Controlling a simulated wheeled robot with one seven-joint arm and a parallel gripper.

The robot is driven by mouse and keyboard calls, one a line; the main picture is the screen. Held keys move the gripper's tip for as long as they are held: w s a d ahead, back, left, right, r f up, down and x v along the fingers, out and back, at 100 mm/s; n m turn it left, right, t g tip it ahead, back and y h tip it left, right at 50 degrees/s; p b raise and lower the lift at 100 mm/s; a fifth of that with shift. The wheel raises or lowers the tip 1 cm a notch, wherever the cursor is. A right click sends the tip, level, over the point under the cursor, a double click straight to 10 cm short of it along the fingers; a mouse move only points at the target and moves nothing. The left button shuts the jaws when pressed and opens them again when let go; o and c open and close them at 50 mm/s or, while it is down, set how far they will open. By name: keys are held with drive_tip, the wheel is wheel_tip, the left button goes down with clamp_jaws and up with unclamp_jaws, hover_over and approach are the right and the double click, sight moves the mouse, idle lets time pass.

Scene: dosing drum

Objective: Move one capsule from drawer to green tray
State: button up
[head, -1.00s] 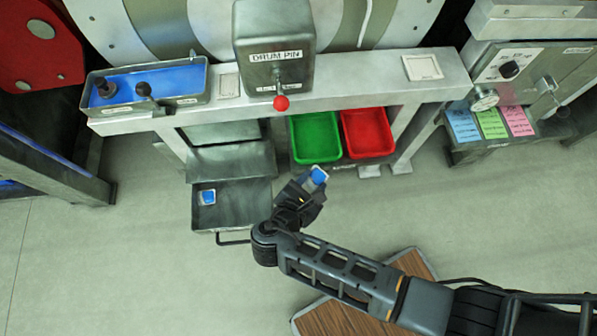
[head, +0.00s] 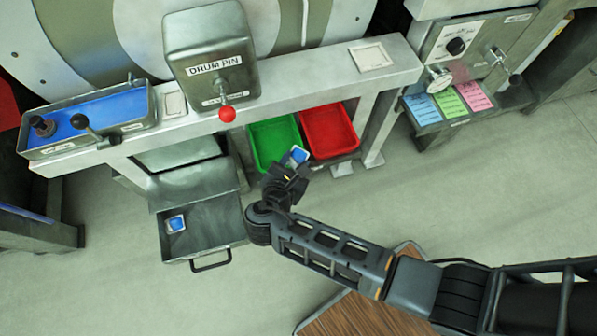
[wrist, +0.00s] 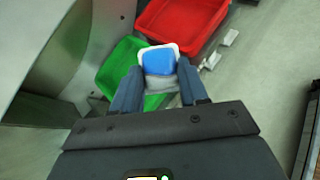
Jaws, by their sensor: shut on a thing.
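My gripper (head: 289,170) is shut on a blue and white capsule (head: 297,155), which also shows between the fingers in the wrist view (wrist: 158,62). The held capsule is at the front edge of the green tray (head: 270,142) in the head view and covers part of it. In the wrist view the green tray (wrist: 120,64) lies behind and left of the capsule. The height of the capsule over the tray is hard to tell. The open drawer (head: 205,243) is at the lower left, with another blue and white capsule (head: 176,223) in it.
A red tray (head: 330,128) stands right beside the green one. The drum pin box (head: 212,60) with its red knob (head: 227,114) and the grey crossbeam (head: 300,88) are above the trays. A frame leg (head: 382,125) stands right of the red tray. Open floor lies to the right.

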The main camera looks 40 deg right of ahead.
drive_tip(key=shift+w+d+f+b, duration=0.3)
drive_tip(key=shift+w+f+b, duration=0.4)
drive_tip(key=shift+w, duration=0.25)
drive_tip(key=shift+w+d+f+b, duration=0.3)
drive_tip(key=shift+w+f+b, duration=0.35)
drive_tip(key=shift+w, duration=0.25)
drive_tip(key=shift+w+d+f+b, duration=0.3)
drive_tip(key=shift+w+f+b, duration=0.4)
drive_tip(key=shift+w, duration=0.25)
drive_tip(key=shift+r, duration=0.1)
drive_tip(key=o, duration=1.2)
drive_tip(key=shift+s, duration=0.1)
drive_tip(key=p+v, duration=0.1)
drive_tip(key=v, duration=0.6)
drive_tip(key=shift+a+r, duration=0.2)
drive_tip(key=shift+a, duration=0.1)
drive_tip(key=shift+s, duration=0.1)
